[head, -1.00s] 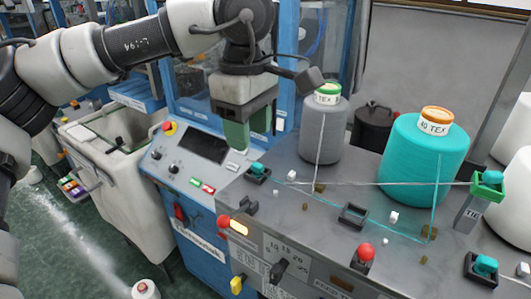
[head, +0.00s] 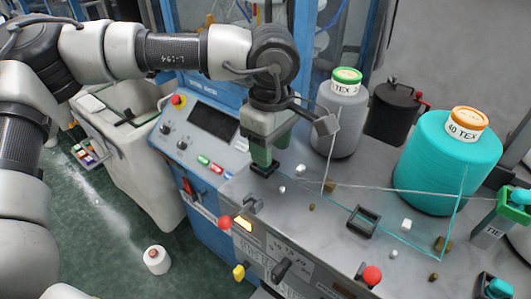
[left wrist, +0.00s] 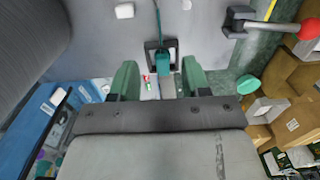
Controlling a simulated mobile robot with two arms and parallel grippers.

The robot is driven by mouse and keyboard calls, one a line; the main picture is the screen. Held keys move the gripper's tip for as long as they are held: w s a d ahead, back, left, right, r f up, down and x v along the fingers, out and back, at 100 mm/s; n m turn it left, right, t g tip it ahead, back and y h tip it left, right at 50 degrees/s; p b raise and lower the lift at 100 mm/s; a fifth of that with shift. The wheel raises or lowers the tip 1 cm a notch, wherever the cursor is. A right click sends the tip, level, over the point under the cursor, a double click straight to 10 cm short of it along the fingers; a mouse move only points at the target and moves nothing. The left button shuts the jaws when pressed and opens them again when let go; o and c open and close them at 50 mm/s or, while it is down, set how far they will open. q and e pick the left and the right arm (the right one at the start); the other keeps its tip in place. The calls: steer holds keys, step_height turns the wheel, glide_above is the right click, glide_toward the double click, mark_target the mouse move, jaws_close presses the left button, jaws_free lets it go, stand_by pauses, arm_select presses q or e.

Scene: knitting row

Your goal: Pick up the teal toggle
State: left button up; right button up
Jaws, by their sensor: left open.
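A teal toggle (left wrist: 162,60) stands in a small dark square base (left wrist: 151,48) on the grey machine top. In the left wrist view it lies just beyond my fingertips, nearer the right finger. In the head view my left gripper (head: 270,157) hangs over this base (head: 264,172) and hides the toggle. My left gripper (left wrist: 159,78) is open, its two green fingers apart with nothing gripped between them. I cannot tell whether a finger touches the toggle. A second teal toggle (head: 500,287) sits at the lower right of the head view. My right gripper is not in view.
A grey yarn cone (head: 342,120) and a large teal cone (head: 447,165) stand behind. Red-knobbed levers (head: 371,276) line the front edge. Small white and brown bits lie around.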

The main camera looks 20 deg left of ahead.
arm_select(q)
steer(key=shift+s+a+f, duration=0.1)
steer(key=shift+a+f, duration=0.05)
steer(key=shift+f, duration=1.05)
steer(key=c, duration=0.8)
steer(key=shift+c, duration=0.2)
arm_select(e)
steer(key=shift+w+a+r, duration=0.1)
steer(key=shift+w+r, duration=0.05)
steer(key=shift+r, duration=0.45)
arm_select(q)
steer(key=shift+r, duration=0.1)
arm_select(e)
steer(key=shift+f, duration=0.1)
